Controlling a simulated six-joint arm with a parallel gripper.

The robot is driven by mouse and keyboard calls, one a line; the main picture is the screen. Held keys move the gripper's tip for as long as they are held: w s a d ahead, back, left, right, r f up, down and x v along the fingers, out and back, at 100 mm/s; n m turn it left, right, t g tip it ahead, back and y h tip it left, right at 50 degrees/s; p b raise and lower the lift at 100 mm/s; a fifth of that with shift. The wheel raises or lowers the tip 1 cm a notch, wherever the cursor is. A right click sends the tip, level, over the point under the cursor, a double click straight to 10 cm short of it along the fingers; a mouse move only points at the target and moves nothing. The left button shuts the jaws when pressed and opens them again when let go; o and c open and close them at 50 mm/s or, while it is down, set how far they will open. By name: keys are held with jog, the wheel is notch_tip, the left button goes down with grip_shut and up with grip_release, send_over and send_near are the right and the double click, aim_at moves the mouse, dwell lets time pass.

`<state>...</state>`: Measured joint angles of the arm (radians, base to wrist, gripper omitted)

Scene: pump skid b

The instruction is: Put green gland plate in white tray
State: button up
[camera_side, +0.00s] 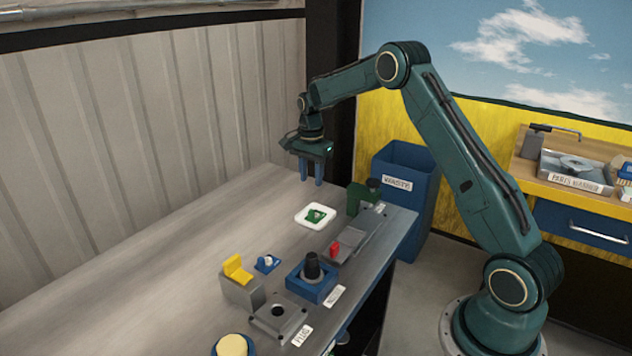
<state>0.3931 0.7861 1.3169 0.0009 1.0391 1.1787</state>
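The green gland plate (316,215) lies inside the white tray (301,219), which rests on the grey bench top. My gripper (311,182) is above and behind the tray in the picture, pointing down. Its two blue fingers are apart, with nothing visible between them. It does not touch the plate or the tray.
A green clamp-like fixture (361,197) stands right of the tray. A red part (335,249), a blue block with a black cone (312,278), a yellow part (237,270) and a grey flange plate (279,318) stand nearer. The bench's left side is clear.

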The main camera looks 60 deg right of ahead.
dwell(0.5)
jog(key=s+a+r+n+t, duration=0.1)
jog(key=s+a+r+n, duration=0.3)
jog(key=s+a+r, duration=0.4)
jog(key=s+a+r+n+t, duration=0.2)
jog(key=s+a+r+n, duration=0.35)
jog(key=r, duration=0.45)
jog(key=s+a+n+t, duration=0.1)
jog(key=s+a+n, duration=0.3)
jog(key=s, duration=0.6)
jog(key=s+a+n+t, duration=0.1)
jog(key=s+a+n, duration=0.3)
jog(key=s, duration=0.6)
jog(key=shift+s+t, duration=0.3)
jog(key=shift+s, duration=0.1)
jog(key=shift+n, duration=0.25)
